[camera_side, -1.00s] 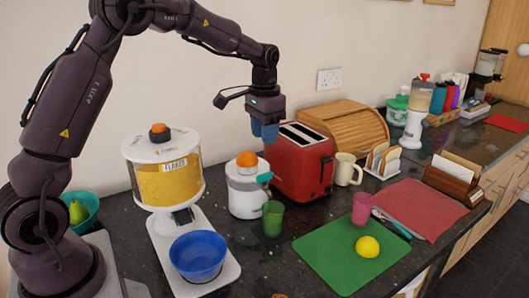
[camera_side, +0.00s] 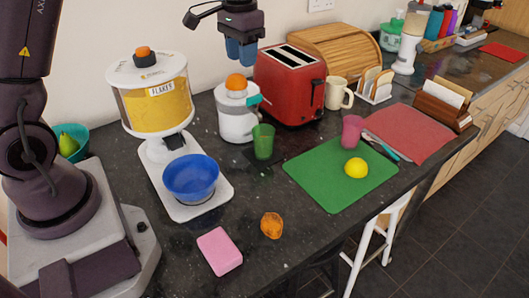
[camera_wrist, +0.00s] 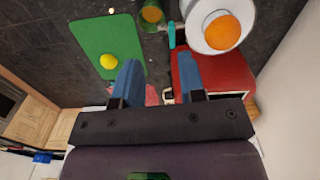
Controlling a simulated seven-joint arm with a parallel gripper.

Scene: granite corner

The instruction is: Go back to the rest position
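My gripper (camera_side: 241,52) hangs in the air, pointing down, above the citrus juicer (camera_side: 237,112) and left of the red toaster (camera_side: 291,88) in the side view. In the wrist view its blue fingers (camera_wrist: 159,76) stand apart with nothing held between them, so it is open and empty. The juicer, with an orange on top, shows at the upper right of the wrist view (camera_wrist: 203,38). The upper part of my arm is cut off by the top of the side view.
A flakes dispenser (camera_side: 152,95) stands left of the juicer, with a blue bowl (camera_side: 191,178) below its outlet. A green cup (camera_side: 263,141), a green board (camera_side: 320,177) with a lemon (camera_side: 356,168), a pink cup (camera_side: 352,131) and a pink sponge (camera_side: 219,251) occupy the counter.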

